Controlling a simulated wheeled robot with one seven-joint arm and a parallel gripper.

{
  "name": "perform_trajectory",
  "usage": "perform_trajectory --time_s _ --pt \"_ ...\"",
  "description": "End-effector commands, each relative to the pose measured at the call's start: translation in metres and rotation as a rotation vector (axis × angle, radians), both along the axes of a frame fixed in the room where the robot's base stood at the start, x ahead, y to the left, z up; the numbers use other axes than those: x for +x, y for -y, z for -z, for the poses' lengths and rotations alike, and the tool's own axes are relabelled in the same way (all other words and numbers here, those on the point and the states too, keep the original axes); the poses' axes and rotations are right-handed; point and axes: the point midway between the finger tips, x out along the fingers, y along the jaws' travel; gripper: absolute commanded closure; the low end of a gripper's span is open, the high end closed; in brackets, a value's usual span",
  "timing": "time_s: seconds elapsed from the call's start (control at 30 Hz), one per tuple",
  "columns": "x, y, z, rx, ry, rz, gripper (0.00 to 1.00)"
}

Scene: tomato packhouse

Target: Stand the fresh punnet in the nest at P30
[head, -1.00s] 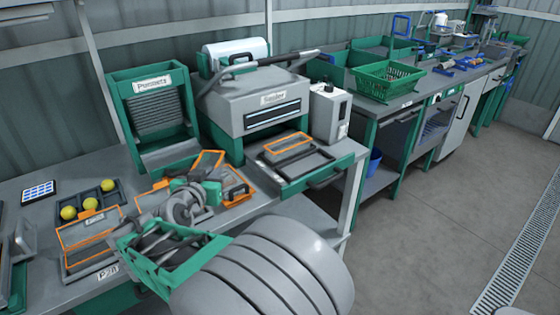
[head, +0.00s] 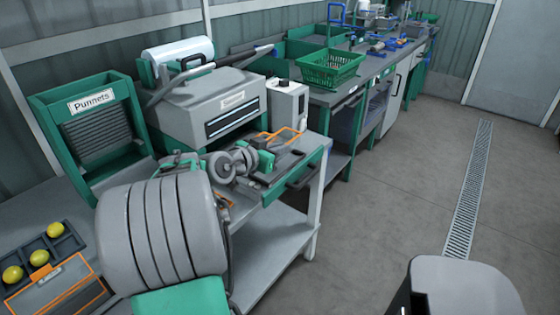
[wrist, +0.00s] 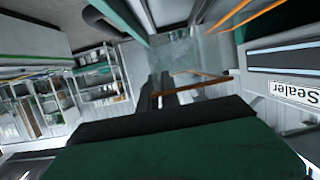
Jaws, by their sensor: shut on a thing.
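My gripper (head: 268,163) is over the pulled-out, green-fronted tray of the sealer (head: 222,115). It is shut on a thin clear-walled punnet with an orange rim, which shows beyond the jaws in the wrist view (wrist: 190,55). In the head view an orange rim line (head: 290,133) shows beside my gripper; I cannot tell whether it belongs to the held punnet or to the tray. My arm and gripper hide much of the tray. I cannot read a P30 label in either current view.
A rack marked Punnets (head: 85,125) stands left of the sealer. A compartment tray with yellow fruit (head: 50,250) and an orange-edged holder (head: 60,295) are at the lower left. A white box (head: 288,103) and a green basket (head: 332,68) stand to the right.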

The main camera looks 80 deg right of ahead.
Motion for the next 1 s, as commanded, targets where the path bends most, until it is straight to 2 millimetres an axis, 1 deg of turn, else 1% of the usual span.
perform_trajectory --time_s 0.03,0.13,0.27,0.3,0.43,0.5,0.67,0.8,0.83,1.0 --pt "-0.001 0.009 0.012 0.003 -0.004 0.002 1.0" --pt "0.0 0.021 0.026 0.001 -0.001 -0.002 1.0" --pt "0.001 0.03 0.036 -0.001 -0.001 -0.003 1.0" --pt "0.001 0.033 0.042 0.001 -0.002 -0.004 1.0" --pt "0.001 0.031 0.065 0.001 -0.001 -0.006 1.0" --pt "0.002 0.031 0.069 -0.001 -0.001 -0.005 1.0" --pt "0.002 0.031 0.068 -0.002 0.0 -0.006 1.0" --pt "0.002 0.031 0.072 -0.003 0.001 -0.006 1.0" --pt "0.002 0.031 0.071 -0.002 0.0 -0.006 0.92" --pt "0.002 0.031 0.07 -0.002 0.0 -0.006 0.78"
